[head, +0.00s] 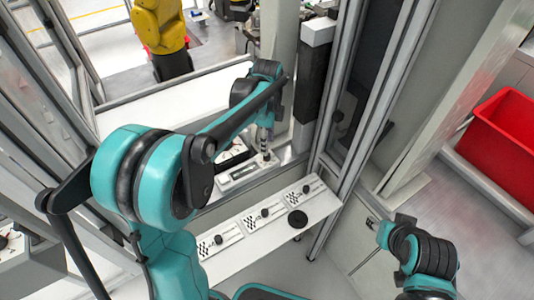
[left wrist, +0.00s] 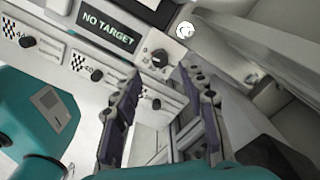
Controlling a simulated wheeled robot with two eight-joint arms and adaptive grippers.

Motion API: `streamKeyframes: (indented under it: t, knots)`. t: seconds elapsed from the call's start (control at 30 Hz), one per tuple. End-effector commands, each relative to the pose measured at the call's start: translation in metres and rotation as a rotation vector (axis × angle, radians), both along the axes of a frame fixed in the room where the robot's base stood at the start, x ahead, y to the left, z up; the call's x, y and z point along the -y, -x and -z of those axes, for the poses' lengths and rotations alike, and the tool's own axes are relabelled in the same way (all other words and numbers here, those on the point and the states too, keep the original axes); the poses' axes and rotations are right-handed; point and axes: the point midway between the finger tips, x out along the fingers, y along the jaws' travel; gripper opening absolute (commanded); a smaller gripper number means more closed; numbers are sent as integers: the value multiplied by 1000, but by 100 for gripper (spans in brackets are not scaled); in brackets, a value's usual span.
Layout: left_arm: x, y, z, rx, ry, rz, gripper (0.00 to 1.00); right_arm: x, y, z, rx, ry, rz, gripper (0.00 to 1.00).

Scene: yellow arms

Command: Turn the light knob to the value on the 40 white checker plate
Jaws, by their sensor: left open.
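In the left wrist view a dark knob (left wrist: 155,60) sits on a pale panel beside a "NO TARGET" display (left wrist: 107,28). A white round light (left wrist: 185,30) is just above and to its right. Below are several white plates with black-and-white checkers, each with a black knob; the leftmost plate (left wrist: 48,46) shows a figure that seems to begin with 4, too small to read surely. The plates also show on a ledge in the head view (head: 228,233). My left gripper (left wrist: 161,72) is open and empty, its fingertips just short of the dark knob; in the head view it (head: 265,150) points down at the panel.
A black disc (head: 298,219) lies at the front edge of the ledge. Metal frame posts (head: 345,110) stand to the right of the panel. A red bin (head: 500,135) is at far right, and a yellow robot arm (head: 160,30) stands beyond. My right arm is at lower right.

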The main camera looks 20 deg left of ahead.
Motion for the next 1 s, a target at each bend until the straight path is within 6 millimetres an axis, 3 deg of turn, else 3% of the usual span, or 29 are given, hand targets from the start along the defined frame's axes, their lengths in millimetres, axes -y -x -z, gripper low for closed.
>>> streamKeyframes:
  t: [0.1,0.3,0.67,0.83,1.0]
  knots:
    - [0,0,25,1,0,-1,42,0,0,12,0,0,0,40]
    - [0,0,50,2,0,-2,42,0,0,22,0,0,0,40]
    - [0,0,56,2,0,-2,42,0,0,23,0,0,0,40]
    - [0,0,56,2,0,-2,2,0,0,23,0,0,0,40]
    - [0,0,56,2,0,-3,0,0,0,23,0,0,0,40]
